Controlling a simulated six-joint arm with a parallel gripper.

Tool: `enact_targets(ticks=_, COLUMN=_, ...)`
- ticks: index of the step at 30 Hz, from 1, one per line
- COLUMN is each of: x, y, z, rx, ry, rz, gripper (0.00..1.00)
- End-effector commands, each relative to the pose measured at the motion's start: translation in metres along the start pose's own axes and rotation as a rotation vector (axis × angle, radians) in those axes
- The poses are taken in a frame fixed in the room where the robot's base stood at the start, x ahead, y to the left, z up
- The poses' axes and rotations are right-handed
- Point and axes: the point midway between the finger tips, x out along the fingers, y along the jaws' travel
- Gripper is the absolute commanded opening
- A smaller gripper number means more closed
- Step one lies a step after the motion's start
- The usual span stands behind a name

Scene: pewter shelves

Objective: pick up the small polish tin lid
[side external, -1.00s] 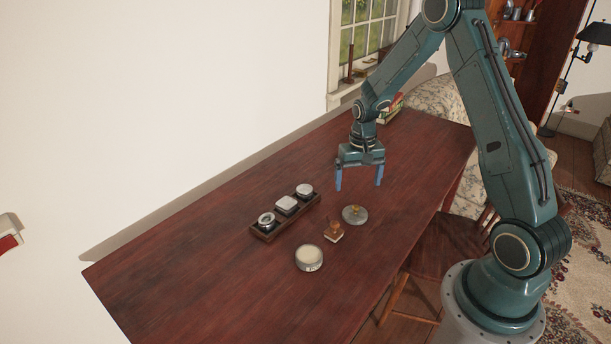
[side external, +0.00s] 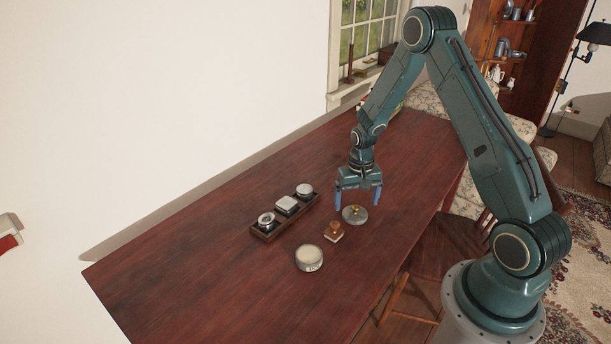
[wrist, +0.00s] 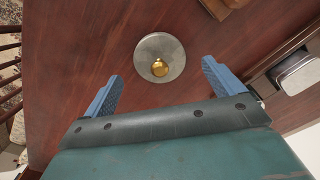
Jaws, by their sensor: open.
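The small polish tin lid (side external: 354,216) is a round grey disc with a brass knob, lying on the dark red wooden table. In the wrist view the lid (wrist: 160,57) shows whole, knob toward the camera, just beyond the fingertips and roughly centred between them. My gripper (side external: 357,205) is open and empty, pointing down, with its blue fingers just above and behind the lid in the side view. In the wrist view the fingers (wrist: 160,72) stand apart, wider than the lid. I cannot tell the exact height left between fingertips and lid.
An open round tin (side external: 309,259) and a small brown block-like item with a knob (side external: 334,232) stand nearby. A wooden tray (side external: 264,236) holds three small containers to the left. The table's left and front areas are clear. A chair (side external: 432,262) stands by the right edge.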

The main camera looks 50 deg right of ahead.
Motion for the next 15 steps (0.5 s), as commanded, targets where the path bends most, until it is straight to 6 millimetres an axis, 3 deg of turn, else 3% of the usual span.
enact_targets(ticks=6, x=0.022, y=0.001, z=0.000, rx=0.000, ry=-0.002, rz=0.001, gripper=0.93)
enact_targets(ticks=15, x=0.029, y=0.001, z=0.000, rx=0.000, ry=0.000, rz=0.000, gripper=0.93)
